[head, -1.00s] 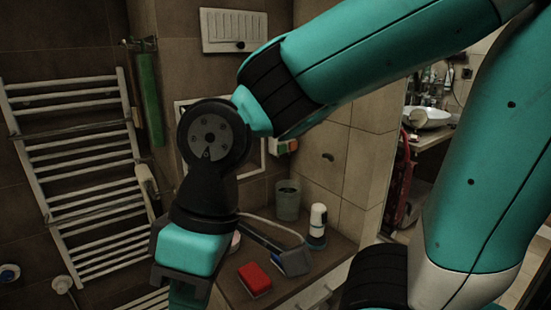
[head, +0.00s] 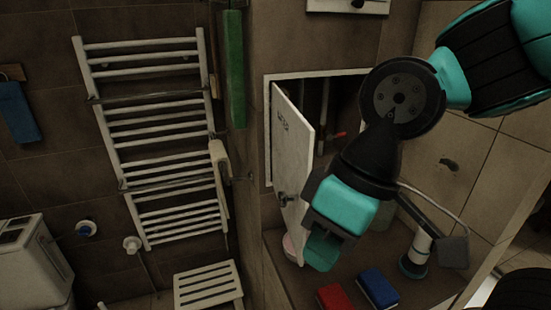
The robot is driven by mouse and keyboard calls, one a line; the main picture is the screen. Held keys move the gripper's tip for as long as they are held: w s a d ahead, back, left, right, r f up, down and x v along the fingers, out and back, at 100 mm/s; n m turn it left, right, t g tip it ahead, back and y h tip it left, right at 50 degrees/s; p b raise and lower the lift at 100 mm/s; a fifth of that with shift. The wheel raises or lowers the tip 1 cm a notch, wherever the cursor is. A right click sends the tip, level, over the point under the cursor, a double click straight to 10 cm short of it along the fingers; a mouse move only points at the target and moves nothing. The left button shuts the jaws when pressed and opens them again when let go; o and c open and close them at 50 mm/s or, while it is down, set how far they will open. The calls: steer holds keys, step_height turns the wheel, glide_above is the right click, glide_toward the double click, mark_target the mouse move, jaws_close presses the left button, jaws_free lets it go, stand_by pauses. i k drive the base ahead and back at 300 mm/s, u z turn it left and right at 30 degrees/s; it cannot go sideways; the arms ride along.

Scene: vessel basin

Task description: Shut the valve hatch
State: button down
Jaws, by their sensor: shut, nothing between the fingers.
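The valve hatch (head: 293,150) is a white door hinged at the left side of a white wall frame (head: 268,120). It stands swung outward, so the recess with pipes and a red-handled valve (head: 340,135) shows behind it. A small knob (head: 284,197) sits low on the door. My gripper (head: 322,250) is shut and empty, just right of the door's lower part in the picture. Whether it touches the door I cannot tell. My arm hides the right part of the recess and frame.
Below the hatch is a counter with a red sponge (head: 334,298), a blue sponge (head: 378,287) and a white-and-black bottle (head: 416,252). A towel radiator (head: 155,130) hangs on the left wall. A white slatted stool (head: 208,287) stands below it.

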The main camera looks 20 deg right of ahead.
mark_target(293, 136)
steer(key=z, duration=0.55)
steer(key=k, duration=1.15)
steer(key=i, duration=0.5)
steer(key=u, duration=0.85)
steer(key=i, duration=0.3)
steer(key=u, duration=0.25)
